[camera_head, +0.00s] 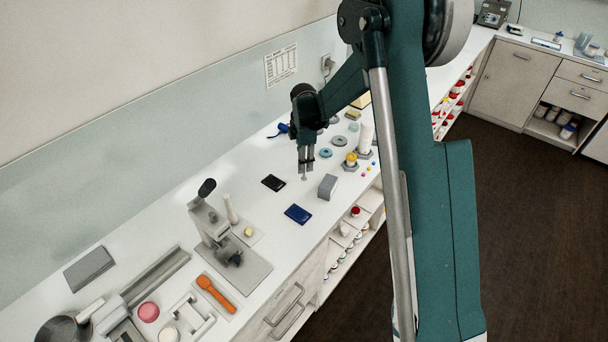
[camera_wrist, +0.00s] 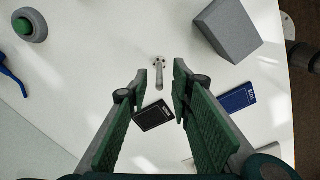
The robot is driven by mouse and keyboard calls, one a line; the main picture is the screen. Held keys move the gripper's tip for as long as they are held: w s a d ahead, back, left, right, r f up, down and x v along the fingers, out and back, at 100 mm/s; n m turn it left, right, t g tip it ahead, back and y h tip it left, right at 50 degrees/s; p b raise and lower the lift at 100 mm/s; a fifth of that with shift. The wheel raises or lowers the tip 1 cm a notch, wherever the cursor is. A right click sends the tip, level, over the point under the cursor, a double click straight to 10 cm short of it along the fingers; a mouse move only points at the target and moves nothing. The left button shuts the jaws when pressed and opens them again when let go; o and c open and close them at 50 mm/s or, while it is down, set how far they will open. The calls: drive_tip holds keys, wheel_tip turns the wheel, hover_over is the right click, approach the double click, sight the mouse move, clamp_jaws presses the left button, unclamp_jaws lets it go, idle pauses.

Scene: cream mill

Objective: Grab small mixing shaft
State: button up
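A small grey shaft (camera_wrist: 159,74), likely the small mixing shaft, stands on the white counter in the wrist view, with a small dotted disc at one end. My gripper (camera_wrist: 160,92) is open, with its green-padded fingers on either side of the line to the shaft. The shaft appears at or just beyond the fingertips; the exact gap is unclear. In the head view my gripper (camera_head: 305,166) points down over the counter, and the shaft shows small and pale (camera_head: 304,177) just below the fingertips. Nothing is seen held.
A grey block (camera_head: 327,187) stands to the right, with a dark blue flat box (camera_head: 298,214) in front. A black flat box (camera_head: 273,183) lies to the left. Discs and a yellow-topped item (camera_head: 351,160) are at the right. A lever press (camera_head: 215,225) stands further left.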

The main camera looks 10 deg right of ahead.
sight(304, 178)
drive_tip(key=shift+f, duration=0.1)
drive_tip(key=shift+d+f+p, duration=0.1)
drive_tip(key=shift+f+p, duration=0.25)
drive_tip(key=shift+f, duration=2.15)
drive_tip(key=shift+c, duration=0.4)
clamp_jaws()
